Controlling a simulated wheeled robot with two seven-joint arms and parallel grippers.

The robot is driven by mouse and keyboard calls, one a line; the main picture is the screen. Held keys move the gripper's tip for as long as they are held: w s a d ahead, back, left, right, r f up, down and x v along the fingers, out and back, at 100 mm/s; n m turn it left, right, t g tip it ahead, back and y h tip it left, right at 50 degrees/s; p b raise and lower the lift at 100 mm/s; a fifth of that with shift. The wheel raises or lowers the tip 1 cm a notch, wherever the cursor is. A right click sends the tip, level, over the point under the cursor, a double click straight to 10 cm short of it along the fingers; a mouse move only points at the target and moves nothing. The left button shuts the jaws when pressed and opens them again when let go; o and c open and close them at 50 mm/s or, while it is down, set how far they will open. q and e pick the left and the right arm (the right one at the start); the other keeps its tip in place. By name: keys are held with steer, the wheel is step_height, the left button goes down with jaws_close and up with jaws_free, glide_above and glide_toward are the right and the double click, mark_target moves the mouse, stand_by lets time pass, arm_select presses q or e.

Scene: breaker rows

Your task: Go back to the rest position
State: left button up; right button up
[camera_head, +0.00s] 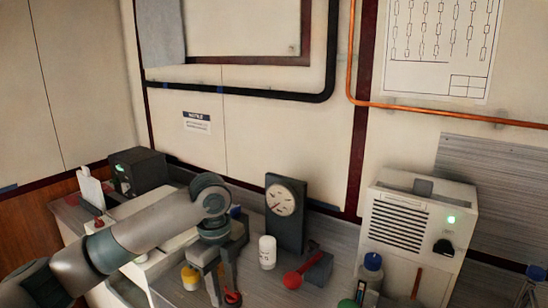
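My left arm comes in from the left edge and crosses the front of the counter. My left gripper (223,291) points down at the counter, its two grey fingers apart with a gap between them. A red and dark item (232,298) is at the fingertips; I cannot tell whether it touches them. A yellow object (191,277) is just left of the fingers. My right gripper does not show.
A dark gauge box (285,215), white bottle (267,252) and red-knobbed lever (293,280) stand right of the gripper. A beige unit (417,235) with a green light and a blue-capped bottle (371,272) are further right. A black box (139,171) stands at back left.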

arm_select(q)
steer(key=s+d+f+n+t+h, duration=0.1)
steer(key=s+d+f+n+h, duration=0.1)
steer(key=s+d+f+n, duration=0.45)
steer(key=s+d+f+n+t+h, duration=0.1)
steer(key=s+f+n+h, duration=0.15)
steer(key=s+f, duration=0.75)
steer(key=s+a+f+n+t+y, duration=0.1)
steer(key=s+a+f+n+y, duration=0.1)
steer(key=s+a+f+n, duration=0.6)
steer(key=s+a+f+n+t+y, duration=0.1)
steer(key=s+a+f+n+y, duration=0.4)
steer(key=s+a, duration=0.6)
step_height(320, 180, down, 28)
steer(key=s+f+g+h+b, duration=0.1)
steer(key=g+h, duration=0.1)
steer(key=s+a+f+g, duration=0.1)
steer(key=s+a+f, duration=0.1)
steer(key=s+f, duration=1.6)
steer(key=shift+a+b, duration=0.4)
steer(key=shift+b, duration=0.05)
